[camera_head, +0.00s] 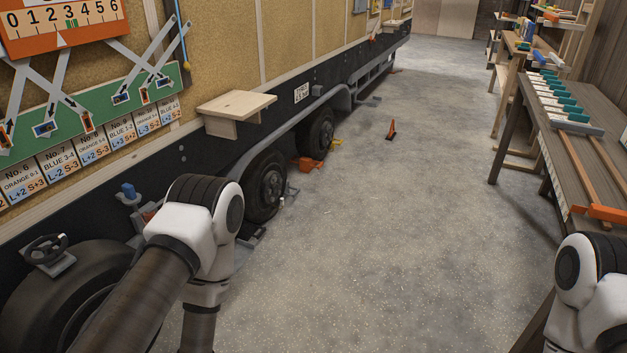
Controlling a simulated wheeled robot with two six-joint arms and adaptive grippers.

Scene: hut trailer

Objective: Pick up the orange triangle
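A small orange triangle (391,130) stands on the grey floor, well ahead of me and a little right of the picture's middle. It looks thin and upright, with a dark lower edge. My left arm comes in at the lower left beside the trailer, and its gripper is not in view. My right arm shows at the lower right edge, and its gripper is also out of view. Both arms are far short of the triangle.
The trailer with wheels (266,186) lines the left, with a wooden shelf (236,106) sticking out. An orange block (307,163) lies by the wheels. A long workbench (587,160) stands at right. The floor (400,230) between is clear.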

